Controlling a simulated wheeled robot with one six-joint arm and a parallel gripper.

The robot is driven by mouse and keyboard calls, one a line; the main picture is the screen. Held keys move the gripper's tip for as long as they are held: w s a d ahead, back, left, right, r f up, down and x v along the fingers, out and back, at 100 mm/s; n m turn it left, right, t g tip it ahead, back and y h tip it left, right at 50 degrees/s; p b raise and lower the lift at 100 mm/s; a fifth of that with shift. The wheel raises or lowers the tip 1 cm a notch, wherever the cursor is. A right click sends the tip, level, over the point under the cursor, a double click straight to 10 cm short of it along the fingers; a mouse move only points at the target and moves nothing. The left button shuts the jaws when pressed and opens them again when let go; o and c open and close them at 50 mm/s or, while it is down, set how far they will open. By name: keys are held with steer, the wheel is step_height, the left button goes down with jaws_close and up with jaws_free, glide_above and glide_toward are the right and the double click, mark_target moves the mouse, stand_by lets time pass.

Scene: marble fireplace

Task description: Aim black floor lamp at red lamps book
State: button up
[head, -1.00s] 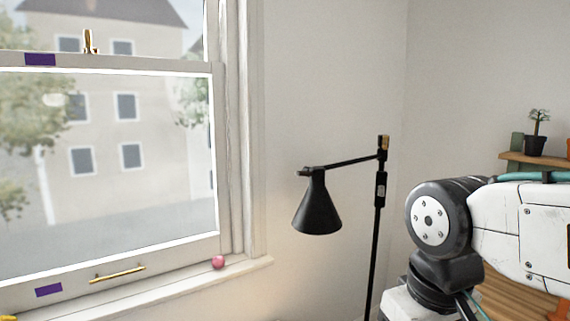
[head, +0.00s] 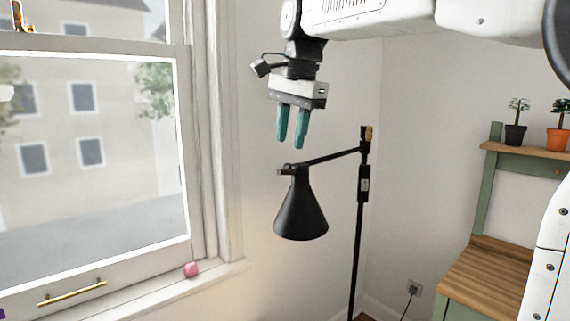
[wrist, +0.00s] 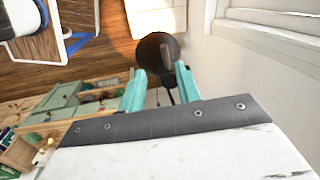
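The black floor lamp (head: 300,211) stands in the corner by the window, its cone shade hanging from a thin arm on a tall pole and pointing down. My gripper (head: 290,145) points downward just above the shade's top, with its two teal fingers apart and nothing seen between them in the head view. In the wrist view, the dark lamp shade (wrist: 158,50) shows beyond and between the spread fingers (wrist: 160,75). Whether a finger touches the lamp is unclear. I cannot make out a red lamps book in either view.
A sash window (head: 90,150) with a pink ball (head: 190,269) on its sill is left of the lamp. A green wooden bench (head: 485,280) with potted plants on its shelf stands right. The wall behind the lamp is bare.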

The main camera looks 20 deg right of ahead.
mark_target(285, 170)
steer(key=f, duration=0.2)
steer(key=w+f, duration=0.1)
steer(key=f, duration=0.1)
steer(key=w+f, duration=0.1)
steer(key=f, duration=0.2)
steer(key=shift+w+a+f, duration=0.1)
steer(key=shift+a, duration=0.15)
jaws_close()
